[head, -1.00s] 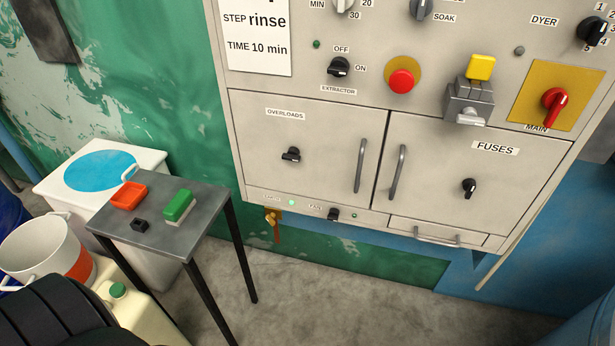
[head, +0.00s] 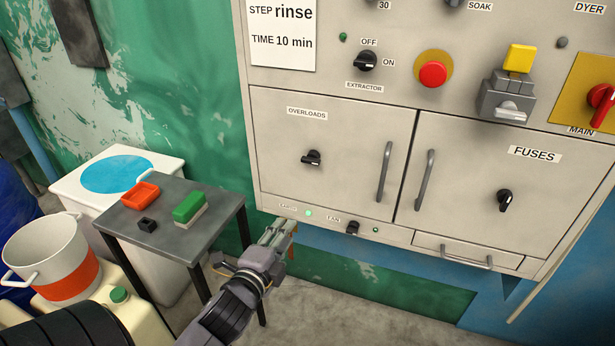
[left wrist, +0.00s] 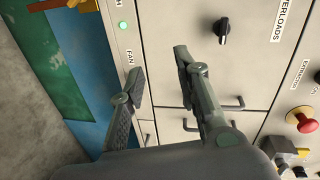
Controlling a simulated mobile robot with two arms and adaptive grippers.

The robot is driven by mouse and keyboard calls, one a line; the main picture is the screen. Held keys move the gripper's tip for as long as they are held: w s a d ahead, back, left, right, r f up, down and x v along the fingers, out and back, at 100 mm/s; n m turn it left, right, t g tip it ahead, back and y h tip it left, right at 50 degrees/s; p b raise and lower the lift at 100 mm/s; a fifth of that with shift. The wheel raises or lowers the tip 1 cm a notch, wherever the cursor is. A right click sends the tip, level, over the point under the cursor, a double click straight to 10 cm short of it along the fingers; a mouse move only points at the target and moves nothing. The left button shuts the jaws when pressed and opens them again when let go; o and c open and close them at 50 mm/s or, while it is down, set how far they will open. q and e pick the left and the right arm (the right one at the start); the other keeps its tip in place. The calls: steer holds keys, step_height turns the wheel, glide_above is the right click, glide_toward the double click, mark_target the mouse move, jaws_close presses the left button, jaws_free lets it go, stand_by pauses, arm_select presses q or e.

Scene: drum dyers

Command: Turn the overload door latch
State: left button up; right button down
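The overload door (head: 350,185) is a closed grey panel labelled OVERLOADS, with a vertical bar handle (head: 384,171) at its right. Its black latch knob (head: 312,158) sits left of centre, its pointer roughly level. My left gripper (head: 285,230) is below the door's lower left, in front of the cabinet's lower strip, and touches no latch. In the left wrist view its two fingers (left wrist: 158,68) are spread apart with nothing between them, and the latch (left wrist: 222,30) shows beyond and right of them. My right gripper is not in view.
A similar FUSES door (head: 470,170) with its own black latch (head: 504,200) is to the right. Below are a FAN knob (head: 352,228) and a small drawer (head: 468,250). A grey side table (head: 180,245) with small items stands left of my arm.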

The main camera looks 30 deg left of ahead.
arm_select(q)
step_height(320, 180, up, 8)
steer(key=s+m+t, duration=0.1)
steer(key=s+t, duration=0.1)
steer(key=p, duration=0.1)
glide_toward(310, 163)
steer(key=shift+m, duration=0.3)
steer(key=x, duration=0.8)
steer(key=shift+w+a, duration=0.1)
steer(key=shift+w, duration=0.2)
steer(key=shift+c, duration=0.4)
jaws_close()
